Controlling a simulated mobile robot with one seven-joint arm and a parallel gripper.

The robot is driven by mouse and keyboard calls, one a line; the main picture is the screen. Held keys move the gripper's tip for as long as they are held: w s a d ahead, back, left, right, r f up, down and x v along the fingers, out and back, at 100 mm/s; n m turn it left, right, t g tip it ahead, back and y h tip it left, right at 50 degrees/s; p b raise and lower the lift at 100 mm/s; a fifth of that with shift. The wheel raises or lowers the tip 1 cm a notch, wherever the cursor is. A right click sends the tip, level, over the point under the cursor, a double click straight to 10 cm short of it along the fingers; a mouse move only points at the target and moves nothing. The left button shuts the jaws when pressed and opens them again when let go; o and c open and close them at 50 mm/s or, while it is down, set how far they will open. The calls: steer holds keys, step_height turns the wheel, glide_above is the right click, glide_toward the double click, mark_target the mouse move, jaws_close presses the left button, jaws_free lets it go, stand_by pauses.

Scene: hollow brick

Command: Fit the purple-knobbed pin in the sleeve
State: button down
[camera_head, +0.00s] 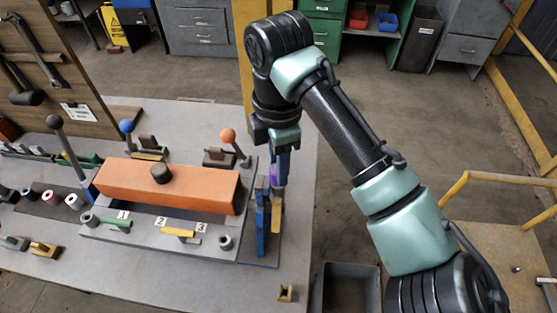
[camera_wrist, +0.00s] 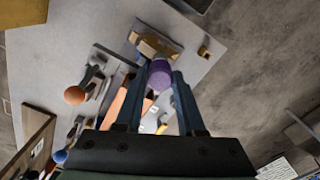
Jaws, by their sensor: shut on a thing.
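My gripper (camera_head: 276,178) is at the right end of the bench fixture, pointing down, with its blue fingers shut on the purple-knobbed pin. The purple knob (camera_wrist: 159,75) shows between the fingertips in the wrist view; only a sliver of it shows in the head view, and the pin's shank is hidden. A short grey sleeve (camera_head: 225,242) stands on the fixture plate near the number 3, left of and nearer than my gripper. Another grey-green sleeve (camera_head: 90,220) stands near the number 1. I cannot tell which sleeve belongs to the pin.
A long orange brick (camera_head: 160,190) with a dark knob lies across the fixture. Levers with an orange ball (camera_head: 228,135) and a blue ball (camera_head: 127,126) rise behind it. Blue uprights (camera_head: 262,225) and a yellow block (camera_wrist: 150,45) are close to my gripper.

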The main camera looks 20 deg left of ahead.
steer(key=shift+f+b, duration=0.35)
steer(key=shift+f, duration=0.35)
steer(key=shift+c, duration=2.2)
jaws_free()
steer(key=shift+r, duration=0.15)
step_height(320, 180, up, 13)
steer(key=shift+a, duration=0.1)
